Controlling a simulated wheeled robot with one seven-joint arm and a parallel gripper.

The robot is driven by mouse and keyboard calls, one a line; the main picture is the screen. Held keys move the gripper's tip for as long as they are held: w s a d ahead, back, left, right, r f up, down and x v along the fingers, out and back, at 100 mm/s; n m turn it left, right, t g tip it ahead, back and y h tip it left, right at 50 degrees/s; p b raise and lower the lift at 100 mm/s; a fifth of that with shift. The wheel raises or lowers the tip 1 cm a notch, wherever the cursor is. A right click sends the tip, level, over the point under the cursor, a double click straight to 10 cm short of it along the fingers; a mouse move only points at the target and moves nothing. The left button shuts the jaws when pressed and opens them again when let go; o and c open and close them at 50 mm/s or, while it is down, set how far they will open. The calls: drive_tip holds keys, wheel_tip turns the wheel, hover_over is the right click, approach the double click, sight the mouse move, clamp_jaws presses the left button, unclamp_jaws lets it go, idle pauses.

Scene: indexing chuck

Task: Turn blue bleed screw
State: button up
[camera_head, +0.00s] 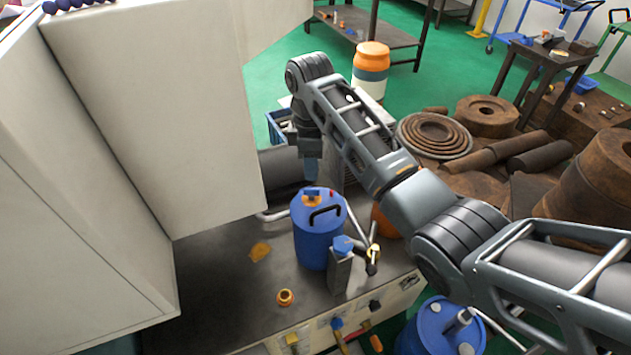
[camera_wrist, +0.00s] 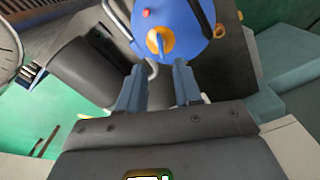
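A blue canister (camera_head: 315,235) with an orange cap and black handle stands on the dark worktop. Beside it, a blue knob (camera_head: 343,245) sits on a small grey upright block (camera_head: 340,274); I cannot tell for sure that this is the bleed screw. Another blue knob (camera_head: 337,323) is on the front panel below. My gripper (camera_head: 312,175) points down just behind and above the canister. In the wrist view, my gripper (camera_wrist: 160,82) is open with nothing between its two fingers; the canister (camera_wrist: 185,22) and its orange cap (camera_wrist: 160,40) lie just beyond the fingertips.
A white cabinet (camera_head: 150,100) rises close on the left. A dark cylinder (camera_head: 282,168) lies behind the canister. An orange ring-shaped part (camera_head: 285,298) lies on the worktop (camera_head: 230,295). Metal rods stand right of the canister. Rusty parts (camera_head: 487,115) crowd the right side.

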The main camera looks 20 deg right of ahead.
sight(312, 194)
wheel_tip(312, 194, down, 8)
drive_tip(key=shift+r, duration=0.25)
drive_tip(key=shift+c, duration=0.4)
clamp_jaws()
